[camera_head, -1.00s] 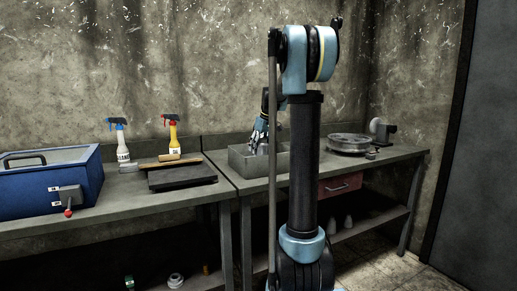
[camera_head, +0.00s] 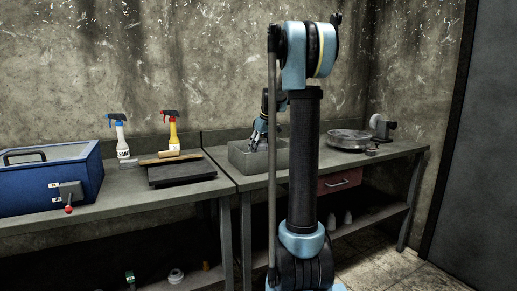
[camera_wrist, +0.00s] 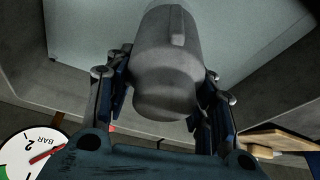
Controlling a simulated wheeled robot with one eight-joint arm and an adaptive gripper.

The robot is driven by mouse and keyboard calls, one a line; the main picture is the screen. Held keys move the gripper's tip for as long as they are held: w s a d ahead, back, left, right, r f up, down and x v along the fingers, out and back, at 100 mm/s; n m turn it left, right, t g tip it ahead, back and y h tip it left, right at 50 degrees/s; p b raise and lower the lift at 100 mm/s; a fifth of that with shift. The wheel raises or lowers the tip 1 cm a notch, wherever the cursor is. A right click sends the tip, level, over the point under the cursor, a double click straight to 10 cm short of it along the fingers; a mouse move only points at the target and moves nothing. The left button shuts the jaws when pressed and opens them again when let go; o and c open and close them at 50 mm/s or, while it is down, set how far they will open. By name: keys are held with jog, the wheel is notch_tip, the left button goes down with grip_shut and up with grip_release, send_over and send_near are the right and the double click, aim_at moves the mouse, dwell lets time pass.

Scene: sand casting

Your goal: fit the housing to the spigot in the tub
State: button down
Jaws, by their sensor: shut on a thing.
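My gripper (camera_head: 255,143) reaches down into the grey tub (camera_head: 240,161) on the right bench. In the wrist view my gripper (camera_wrist: 163,100) has its fingers on both sides of a grey, rounded cylindrical housing (camera_wrist: 165,60) with a raised rib, and is shut on it. The tub's walls (camera_wrist: 65,85) and pale floor show around the housing. The spigot cannot be made out in either view. Whether the housing touches it cannot be told.
Left of the tub lie a black flat slab (camera_head: 182,172) and a wooden brush (camera_head: 172,157), with two spray bottles (camera_head: 121,143) behind. A blue case (camera_head: 45,180) stands at far left. A round metal pan (camera_head: 348,139) stands to the right of the tub.

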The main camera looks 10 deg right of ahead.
jog(key=c, duration=0.6)
grip_release()
jog(key=shift+c, duration=0.2)
jog(key=v, duration=1.1)
jog(key=shift+d+r, duration=0.1)
jog(key=shift+r, duration=0.3)
jog(key=shift+s, duration=0.1)
jog(key=s+a+f+m, duration=0.1)
jog(key=s+f, duration=0.3)
jog(key=s, duration=0.4)
jog(key=s+a+f+m+h, duration=0.1)
jog(key=s+f, duration=0.3)
jog(key=s, duration=0.5)
jog(key=s+f+m, duration=0.1)
jog(key=s+f, duration=0.3)
jog(key=s, duration=0.4)
jog(key=s+f+m+g+h, duration=0.1)
jog(key=s+f+m, duration=0.2)
jog(key=s+f, duration=1.4)
jog(key=shift+s+d+f, duration=0.15)
jog(key=shift+s+f, duration=0.05)
jog(key=shift+s, duration=0.25)
